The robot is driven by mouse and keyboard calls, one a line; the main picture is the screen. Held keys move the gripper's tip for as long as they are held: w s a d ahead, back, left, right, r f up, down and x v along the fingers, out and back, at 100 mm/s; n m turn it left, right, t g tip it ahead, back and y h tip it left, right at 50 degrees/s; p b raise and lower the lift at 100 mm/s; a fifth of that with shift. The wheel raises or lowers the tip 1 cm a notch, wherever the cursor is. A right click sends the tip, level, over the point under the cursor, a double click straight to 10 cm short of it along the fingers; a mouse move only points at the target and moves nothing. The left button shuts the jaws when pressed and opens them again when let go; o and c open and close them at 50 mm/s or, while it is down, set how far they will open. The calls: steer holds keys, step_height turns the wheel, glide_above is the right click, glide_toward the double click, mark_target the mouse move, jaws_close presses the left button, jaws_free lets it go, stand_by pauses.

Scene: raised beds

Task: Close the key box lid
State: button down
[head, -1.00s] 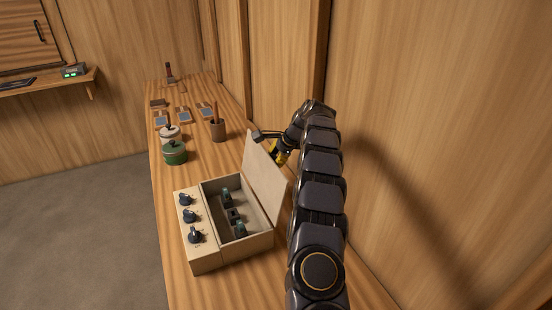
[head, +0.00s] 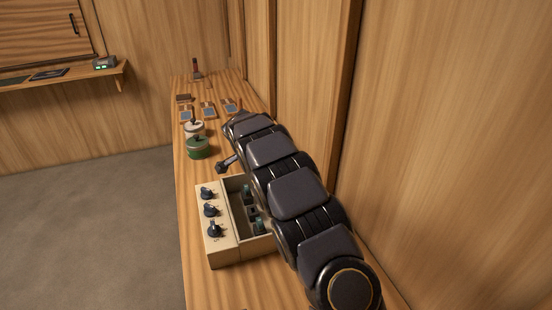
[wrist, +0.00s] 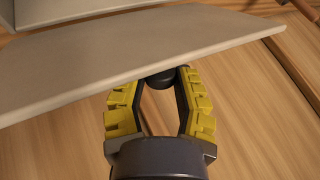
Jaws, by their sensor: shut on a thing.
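The key box (head: 227,253) stands on the wooden bench in the head view. Its open compartment shows dark teal pieces, and three dark knobs sit on its left panel. My arm hides the lid in that view. In the wrist view the pale lid (wrist: 110,65) crosses the picture as a slanted slab. My gripper (wrist: 163,78), with yellow pads, reaches its edge. The fingertips close around a dark rounded piece (wrist: 158,80) at the lid's edge; its full shape is hidden. My arm covers the gripper's fingers in the head view.
A green pot (head: 198,148) and a white pot (head: 194,129) stand behind the box. Several small blue-grey items lie further back. The wooden wall (head: 430,120) runs close along the right. Open floor (head: 90,220) lies left of the bench.

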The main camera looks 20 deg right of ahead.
steer(key=a+f+n+h, duration=0.1)
steer(key=a+f+h, duration=0.5)
steer(key=a+f, duration=0.4)
steer(key=shift+f+n+t, duration=0.25)
steer(key=shift+n+t, duration=0.15)
steer(key=shift+a+f, duration=0.2)
steer(key=shift+f, duration=0.05)
steer(key=c, duration=0.7)
jaws_free()
steer(key=shift+d, duration=0.1)
steer(key=shift+s, duration=0.1)
steer(key=v, duration=1.2)
steer(key=shift+r, duration=0.3)
steer(key=shift+w+d, duration=0.1)
steer(key=shift+w, duration=0.1)
